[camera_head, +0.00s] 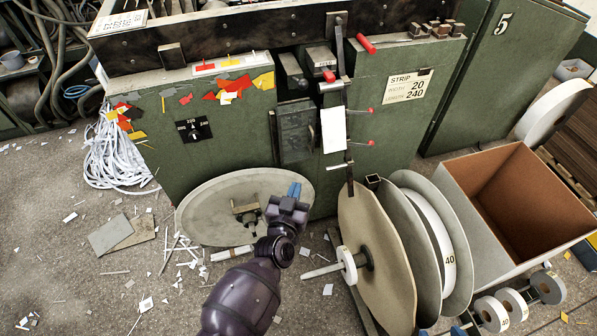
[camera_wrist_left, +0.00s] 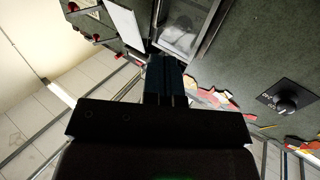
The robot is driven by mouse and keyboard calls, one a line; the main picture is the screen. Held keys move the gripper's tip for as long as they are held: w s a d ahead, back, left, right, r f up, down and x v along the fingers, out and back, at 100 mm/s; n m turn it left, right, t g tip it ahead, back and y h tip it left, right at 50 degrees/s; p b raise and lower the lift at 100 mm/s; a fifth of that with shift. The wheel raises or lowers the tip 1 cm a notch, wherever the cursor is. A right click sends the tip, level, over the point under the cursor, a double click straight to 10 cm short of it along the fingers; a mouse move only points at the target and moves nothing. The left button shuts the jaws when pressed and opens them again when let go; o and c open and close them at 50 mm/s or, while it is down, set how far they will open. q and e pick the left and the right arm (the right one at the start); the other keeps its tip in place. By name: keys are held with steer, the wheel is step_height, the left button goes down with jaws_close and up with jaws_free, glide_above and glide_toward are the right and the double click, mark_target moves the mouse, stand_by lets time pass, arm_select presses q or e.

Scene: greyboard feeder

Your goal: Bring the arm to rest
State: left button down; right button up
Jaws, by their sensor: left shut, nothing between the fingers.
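My left arm comes up from the bottom of the head view, and its gripper (camera_head: 293,190) is in front of the green feeder machine (camera_head: 228,135). The blue fingers are shut with nothing between them. They overlap the right part of a round grey disc (camera_head: 215,205) low on the machine; I cannot tell how far apart they are. In the left wrist view the shut fingers (camera_wrist_left: 165,80) point toward the machine's green face (camera_wrist_left: 245,60). My right gripper is not in view.
A spool stand with large discs (camera_head: 370,255) is right of my gripper, beside an open cardboard box (camera_head: 515,205). Red-tipped levers (camera_head: 366,44) stick out of the machine. White strips (camera_head: 115,155) and scraps litter the floor. Open floor (camera_head: 60,250) lies to the left.

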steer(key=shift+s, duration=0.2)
arm_select(q)
steer(key=s+a+r+n+g+y+p, duration=0.1)
steer(key=s+a+r+g+p, duration=0.1)
steer(key=s+a+r, duration=0.4)
steer(key=s+a+r+g+p, duration=0.1)
steer(key=s+a+p, duration=0.1)
steer(key=s+a, duration=0.4)
steer(key=s+a+g+y+p, duration=0.1)
steer(key=s+a+p, duration=0.1)
steer(key=s+a, duration=0.4)
steer(key=s+a+g+y+p, duration=0.2)
steer(key=s+a, duration=0.5)
steer(key=s, duration=0.7)
steer(key=shift+n+p, duration=0.3)
steer(key=shift+p, duration=0.15)
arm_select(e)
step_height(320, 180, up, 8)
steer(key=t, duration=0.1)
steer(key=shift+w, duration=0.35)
arm_select(q)
steer(key=shift+a+f, duration=0.1)
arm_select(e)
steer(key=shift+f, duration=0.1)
